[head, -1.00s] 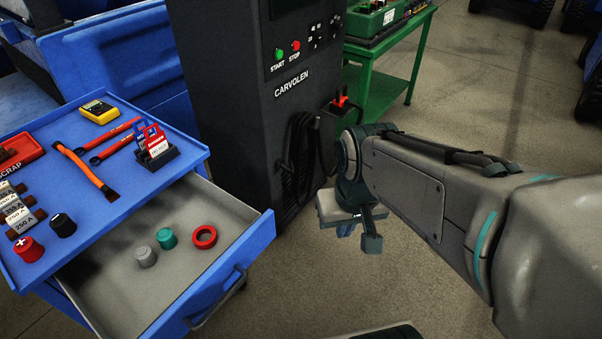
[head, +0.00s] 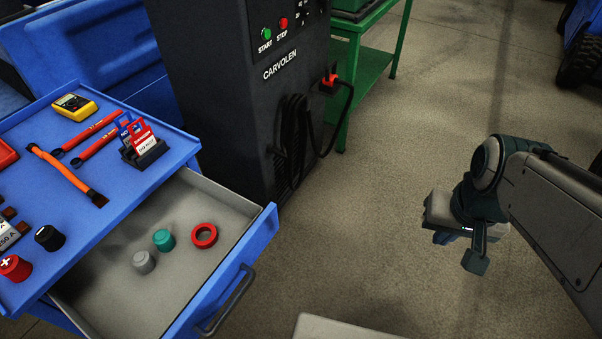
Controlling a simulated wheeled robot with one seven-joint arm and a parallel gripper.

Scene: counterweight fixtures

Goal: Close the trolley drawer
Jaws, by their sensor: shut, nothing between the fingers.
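The trolley drawer (head: 110,262) is pulled open from the blue trolley (head: 132,203), under its top. Its blue front panel (head: 245,248) carries a dark bar handle (head: 228,302). Inside lie a grey cap (head: 144,262), a teal cap (head: 163,240) and a red ring (head: 204,236). My gripper (head: 458,238) is at the right over the open floor, well apart from the drawer front. It is shut with nothing in it; its fingertips are small and partly hidden by its own body.
A black CARVOLEN cabinet (head: 235,110) with a hanging dark cable (head: 290,135) stands behind the drawer. A green table (head: 365,60) is behind it. The floor (head: 370,200) between drawer and gripper is clear.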

